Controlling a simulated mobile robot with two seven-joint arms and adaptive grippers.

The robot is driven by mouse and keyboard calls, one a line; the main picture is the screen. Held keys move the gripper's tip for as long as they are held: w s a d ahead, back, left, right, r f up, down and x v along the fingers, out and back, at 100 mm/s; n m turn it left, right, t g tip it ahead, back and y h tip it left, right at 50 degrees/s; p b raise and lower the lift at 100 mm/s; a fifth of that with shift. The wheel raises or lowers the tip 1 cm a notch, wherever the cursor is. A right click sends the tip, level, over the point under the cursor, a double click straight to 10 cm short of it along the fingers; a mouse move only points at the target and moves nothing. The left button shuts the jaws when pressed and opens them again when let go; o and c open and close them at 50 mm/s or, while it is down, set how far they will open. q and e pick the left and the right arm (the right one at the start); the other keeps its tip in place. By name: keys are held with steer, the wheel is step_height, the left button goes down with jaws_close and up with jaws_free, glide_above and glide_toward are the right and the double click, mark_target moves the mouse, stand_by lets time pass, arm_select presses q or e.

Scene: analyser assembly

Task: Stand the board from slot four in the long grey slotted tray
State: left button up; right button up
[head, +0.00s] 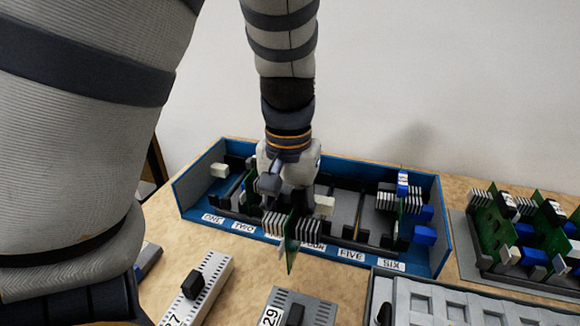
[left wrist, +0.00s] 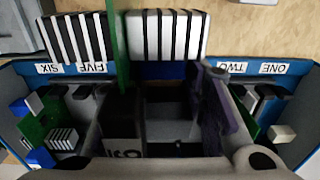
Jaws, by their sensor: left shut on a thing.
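My left gripper (head: 287,200) is shut on a green board (head: 291,243) with black-and-white fins (head: 278,224). The held board is upright over the front wall of the blue box (head: 425,262), covering part of the labels between TWO and FIVE. In the left wrist view, the board (left wrist: 119,45) shows edge-on beside the striped fins (left wrist: 165,35), and my left gripper (left wrist: 165,115) hides part of the box. A grey tray with cells (head: 440,303) lies at the lower right; I cannot tell whether it is the slotted tray. My right gripper is not in view.
Another board (head: 401,203) stands near label SIX, with blue and white parts. A grey base (head: 470,262) with several green boards (head: 490,230) stands at the right. Grey perforated modules (head: 203,290) lie in front. Bare table (head: 250,290) shows between them.

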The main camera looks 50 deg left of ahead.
arm_select(q)
steer(key=shift+f, duration=0.5)
steer(key=o, duration=1.4)
steer(key=shift+r, duration=2.1)
steer(key=shift+a+r, duration=0.1)
steer(key=shift+r, duration=3.55)
